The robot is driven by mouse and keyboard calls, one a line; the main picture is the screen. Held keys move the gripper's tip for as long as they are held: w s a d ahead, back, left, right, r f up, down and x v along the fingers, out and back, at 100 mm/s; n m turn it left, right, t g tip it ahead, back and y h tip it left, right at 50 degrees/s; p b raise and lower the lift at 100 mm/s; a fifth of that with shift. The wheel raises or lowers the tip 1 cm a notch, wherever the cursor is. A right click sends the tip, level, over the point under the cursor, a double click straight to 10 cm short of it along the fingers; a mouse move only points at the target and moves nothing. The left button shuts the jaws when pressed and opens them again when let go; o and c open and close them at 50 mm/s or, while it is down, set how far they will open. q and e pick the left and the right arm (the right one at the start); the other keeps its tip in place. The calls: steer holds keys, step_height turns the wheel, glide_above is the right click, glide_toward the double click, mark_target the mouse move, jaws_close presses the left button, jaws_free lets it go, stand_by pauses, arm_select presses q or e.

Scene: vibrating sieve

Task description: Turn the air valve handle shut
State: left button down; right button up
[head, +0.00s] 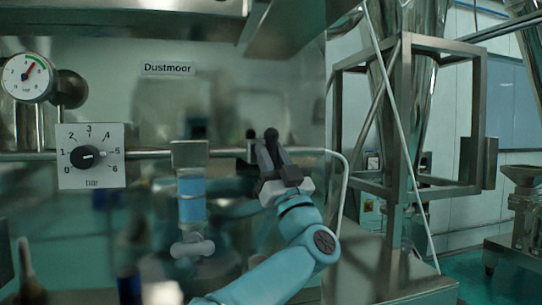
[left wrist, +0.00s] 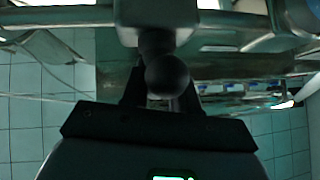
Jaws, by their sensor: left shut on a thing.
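The air valve handle is a dark lever with a round black knob (head: 271,134), at the pipe in the middle of the head view. My left gripper (head: 270,155) is shut on the handle, with its fingers on either side below the knob. In the left wrist view the black knob (left wrist: 167,76) sits between the fingers of the left gripper (left wrist: 162,97). The fingers hide much of the lever and the valve body. My right gripper is not in view.
A horizontal pipe runs behind the gripper. A steel frame (head: 400,120) stands to the right.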

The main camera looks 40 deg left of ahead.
arm_select(q)
steer(key=c, duration=1)
jaws_free()
steer(key=shift+d, duration=0.1)
steer(key=shift+f, duration=0.15)
steer(key=b+v, duration=0.6)
steer(key=v, duration=1)
steer(key=shift+s, duration=0.15)
